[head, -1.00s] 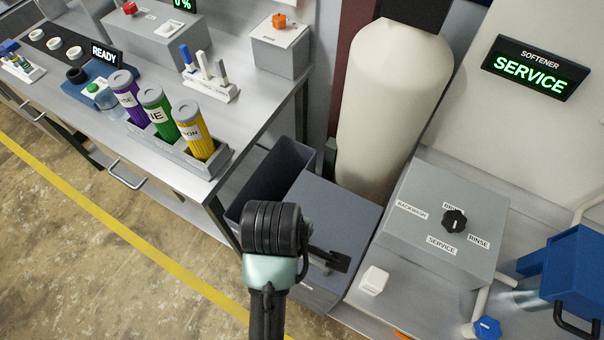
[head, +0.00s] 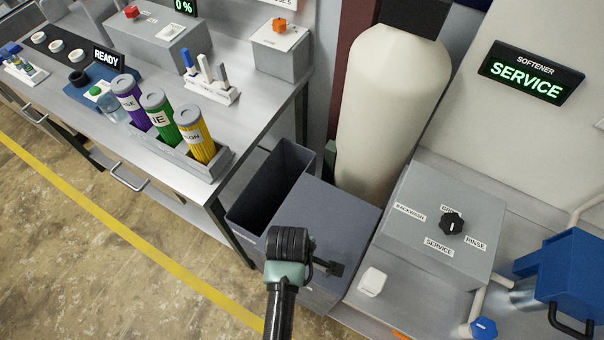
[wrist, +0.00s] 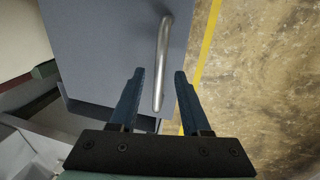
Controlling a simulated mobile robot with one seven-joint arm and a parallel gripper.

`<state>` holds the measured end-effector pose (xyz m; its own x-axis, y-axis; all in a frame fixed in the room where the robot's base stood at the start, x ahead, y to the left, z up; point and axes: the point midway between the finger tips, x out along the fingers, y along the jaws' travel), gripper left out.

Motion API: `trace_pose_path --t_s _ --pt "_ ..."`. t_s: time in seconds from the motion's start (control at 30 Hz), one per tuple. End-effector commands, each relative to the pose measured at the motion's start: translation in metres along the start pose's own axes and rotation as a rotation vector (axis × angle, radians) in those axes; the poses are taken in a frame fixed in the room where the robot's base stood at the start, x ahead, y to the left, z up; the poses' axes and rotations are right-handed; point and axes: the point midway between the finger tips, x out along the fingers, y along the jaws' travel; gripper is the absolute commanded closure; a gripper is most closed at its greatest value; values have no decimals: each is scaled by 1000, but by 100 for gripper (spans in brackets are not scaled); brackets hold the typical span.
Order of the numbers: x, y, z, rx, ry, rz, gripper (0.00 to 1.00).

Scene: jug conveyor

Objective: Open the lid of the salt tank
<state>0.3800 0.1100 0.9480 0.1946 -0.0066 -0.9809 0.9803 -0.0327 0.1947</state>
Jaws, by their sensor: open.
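The salt tank seems to be the dark blue-grey box with a flat lid (head: 325,215) below the white cylinder in the head view. The lid lies flat. In the wrist view a blue-grey panel (wrist: 105,45), apparently this lid, carries a metal bar handle (wrist: 162,60). My gripper (head: 330,268) is low over the near part of the box in the head view. In the wrist view my gripper (wrist: 155,72) is open, with the handle's near end between its two fingers and gaps on both sides. I cannot tell how far the handle is below the fingertips.
A dark open-topped bin (head: 285,160) adjoins the box at the left. A workbench (head: 180,185) with several coloured canisters stands further left. A grey valve box (head: 410,235) with a black knob and a blue device (head: 565,265) are at the right. Open floor (head: 120,260) lies at lower left.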

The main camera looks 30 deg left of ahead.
Motion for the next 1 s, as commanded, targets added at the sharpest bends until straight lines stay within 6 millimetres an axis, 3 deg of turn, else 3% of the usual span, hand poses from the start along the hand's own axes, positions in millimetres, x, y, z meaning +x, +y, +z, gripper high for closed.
trace_pose_path --t_s 0.33,0.6,1.0 --pt "3 0 0 1 0 1 55" --pt "3 0 0 1 0 0 100" --pt "3 0 0 0 0 0 100"
